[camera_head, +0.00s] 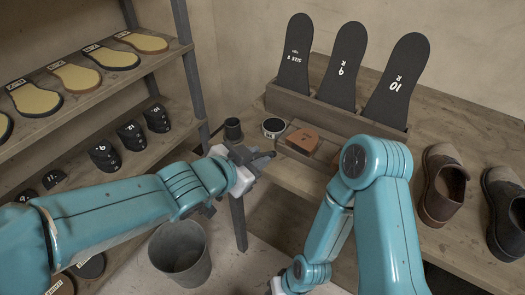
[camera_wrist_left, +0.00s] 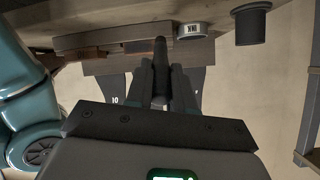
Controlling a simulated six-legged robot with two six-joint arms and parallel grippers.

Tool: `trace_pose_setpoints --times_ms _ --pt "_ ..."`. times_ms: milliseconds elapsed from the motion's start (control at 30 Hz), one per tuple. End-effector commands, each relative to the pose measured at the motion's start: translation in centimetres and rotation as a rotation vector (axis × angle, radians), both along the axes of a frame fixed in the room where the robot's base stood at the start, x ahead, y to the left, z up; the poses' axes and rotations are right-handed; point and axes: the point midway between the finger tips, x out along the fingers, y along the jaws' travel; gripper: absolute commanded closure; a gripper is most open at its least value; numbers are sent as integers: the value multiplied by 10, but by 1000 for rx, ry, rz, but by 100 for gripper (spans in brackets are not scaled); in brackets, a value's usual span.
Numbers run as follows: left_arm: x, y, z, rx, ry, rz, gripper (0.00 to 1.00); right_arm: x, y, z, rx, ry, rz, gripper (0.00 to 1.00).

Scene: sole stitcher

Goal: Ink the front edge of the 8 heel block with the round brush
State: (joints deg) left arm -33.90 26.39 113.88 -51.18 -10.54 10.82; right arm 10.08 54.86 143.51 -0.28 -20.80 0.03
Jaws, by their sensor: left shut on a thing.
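My left gripper (camera_head: 262,156) is shut on a dark, round-handled thing, likely the round brush (camera_wrist_left: 160,50), held in front of the bench's front edge. Its bristles cannot be made out. A brown block (camera_head: 302,138) with a small dark mark lies on the bench, just beyond and right of the gripper; I cannot read its mark for certain as 8. A round dark tin (camera_head: 273,126) with a white label stands left of the block; it also shows in the left wrist view (camera_wrist_left: 199,29). My right gripper (camera_head: 276,287) is mostly cut off at the bottom edge.
A dark cup (camera_head: 232,129) stands at the bench's left corner. Sole templates (camera_head: 343,65) stand in a wooden rack behind. Shoes (camera_head: 442,185) are at the right. A shelf (camera_head: 100,92) at the left holds soles and black blocks. A grey bin (camera_head: 180,250) stands below.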

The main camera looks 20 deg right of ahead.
Motion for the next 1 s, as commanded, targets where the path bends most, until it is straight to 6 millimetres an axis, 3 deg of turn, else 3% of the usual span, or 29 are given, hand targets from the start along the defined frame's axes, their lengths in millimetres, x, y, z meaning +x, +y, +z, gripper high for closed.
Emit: trace_pose_setpoints --times_ms 167,533,1000 --pt "-10 13 0 -1 -1 1 100 0 0 -2 0 0 0 57" --pt "-13 16 0 0 -1 -1 100 0 0 -2 0 0 0 57" --pt "-31 39 0 1 -1 0 100 0 0 -3 0 0 0 57"
